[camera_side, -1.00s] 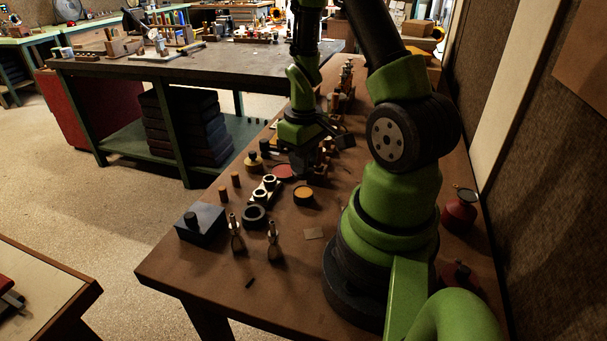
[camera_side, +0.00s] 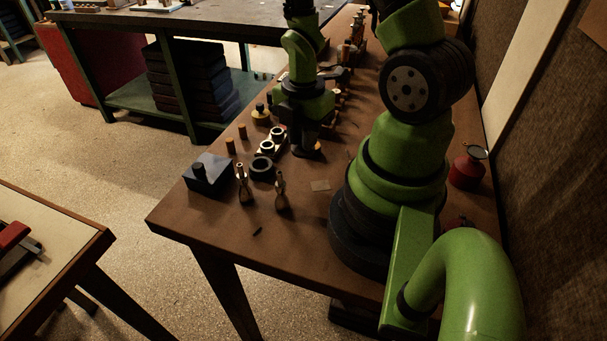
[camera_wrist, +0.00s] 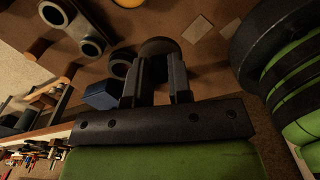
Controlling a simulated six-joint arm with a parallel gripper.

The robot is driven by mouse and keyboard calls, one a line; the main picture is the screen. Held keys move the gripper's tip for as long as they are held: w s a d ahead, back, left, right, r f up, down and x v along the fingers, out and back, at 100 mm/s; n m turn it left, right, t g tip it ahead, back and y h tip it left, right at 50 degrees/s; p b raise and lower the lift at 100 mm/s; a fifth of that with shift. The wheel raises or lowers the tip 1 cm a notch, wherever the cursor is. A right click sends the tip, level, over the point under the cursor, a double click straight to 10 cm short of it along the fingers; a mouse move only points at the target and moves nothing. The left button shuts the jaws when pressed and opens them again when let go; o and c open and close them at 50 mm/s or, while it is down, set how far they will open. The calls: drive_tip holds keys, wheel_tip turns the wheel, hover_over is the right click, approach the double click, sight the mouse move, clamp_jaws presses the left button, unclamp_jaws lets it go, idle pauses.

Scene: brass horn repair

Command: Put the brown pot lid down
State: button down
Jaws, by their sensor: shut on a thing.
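My gripper (camera_side: 304,134) points down at the brown bench and is shut on a dark, round piece, which I take for the brown pot lid (camera_side: 306,153). In the side view only a low, dark rim with a slight orange edge shows under the fingers. In the wrist view the lid (camera_wrist: 158,46) shows as a dark brown disc beyond the two fingertips (camera_wrist: 162,60). The fingers hide part of it. I cannot tell whether it touches the bench or a pot beneath it.
A dark ring (camera_side: 262,168) and a plate with pale rings (camera_side: 272,143) lie to the left. Two small metal-necked bottles (camera_side: 281,190) and a blue-grey block (camera_side: 209,173) stand nearer. The front of the bench is mostly clear.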

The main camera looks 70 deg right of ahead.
sight(303, 177)
drive_tip(key=n, duration=0.2)
drive_tip(key=a+f+n, duration=0.1)
drive_tip(key=shift+s+a+n, duration=0.1)
drive_tip(key=shift+s+n, duration=0.15)
drive_tip(key=shift+n, duration=0.15)
drive_tip(key=shift+f, duration=2.5)
drive_tip(key=c, duration=1)
unclamp_jaws()
drive_tip(key=shift+f, duration=0.1)
drive_tip(key=shift+c, duration=0.2)
